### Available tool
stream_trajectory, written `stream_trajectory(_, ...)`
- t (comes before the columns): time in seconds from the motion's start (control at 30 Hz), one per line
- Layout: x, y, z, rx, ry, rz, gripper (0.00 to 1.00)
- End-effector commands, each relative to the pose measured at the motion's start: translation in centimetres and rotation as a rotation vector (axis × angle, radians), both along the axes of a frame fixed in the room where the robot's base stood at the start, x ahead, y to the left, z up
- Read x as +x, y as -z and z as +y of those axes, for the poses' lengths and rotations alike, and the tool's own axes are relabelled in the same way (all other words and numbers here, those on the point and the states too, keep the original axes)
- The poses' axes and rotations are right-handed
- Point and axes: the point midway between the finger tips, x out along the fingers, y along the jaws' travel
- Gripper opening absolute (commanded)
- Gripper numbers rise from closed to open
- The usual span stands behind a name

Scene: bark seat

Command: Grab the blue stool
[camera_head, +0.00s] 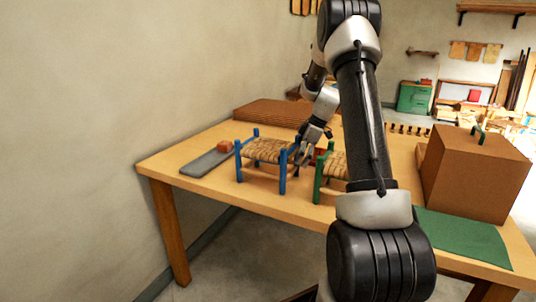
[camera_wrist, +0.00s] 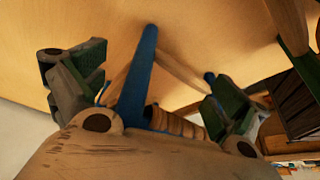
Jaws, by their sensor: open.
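The blue stool (camera_head: 282,174) stands upright on the wooden table, left of the middle, with blue legs and a woven tan seat. My gripper (camera_head: 303,155) is low at its right side, near the right-hand legs. In the wrist view, a blue leg (camera_wrist: 138,75) of the stool shows between the two spread fingers of my gripper (camera_wrist: 155,88). The fingers are open, and I see no clear contact with the leg. Much of the stool is outside the wrist view.
A green stool (camera_head: 318,185) stands close on the right, partly hidden by my arm. A brown box (camera_head: 465,180) and green mat (camera_head: 465,238) are at right. Bare tabletop (camera_head: 215,182) shows in front.

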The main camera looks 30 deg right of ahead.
Motion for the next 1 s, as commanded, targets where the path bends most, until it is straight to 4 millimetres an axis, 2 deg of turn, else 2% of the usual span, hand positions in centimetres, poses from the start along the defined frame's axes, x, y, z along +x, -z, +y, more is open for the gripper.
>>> stream_trajectory(0.23, 0.12, 0.45, 0.19, 0.000, 0.000, -0.001, 0.98)
stream_trajectory(0.27, 0.11, 0.45, 0.19, 0.000, 0.000, -0.001, 0.95)
stream_trajectory(0.77, 0.10, 0.44, 0.19, 0.000, 0.000, -0.001, 0.04)
stream_trajectory(0.8, 0.10, 0.44, 0.19, 0.000, 0.000, -0.001, 0.00)
stream_trajectory(1.0, 0.12, 0.38, 0.19, -0.001, 0.001, -0.002, 0.00)
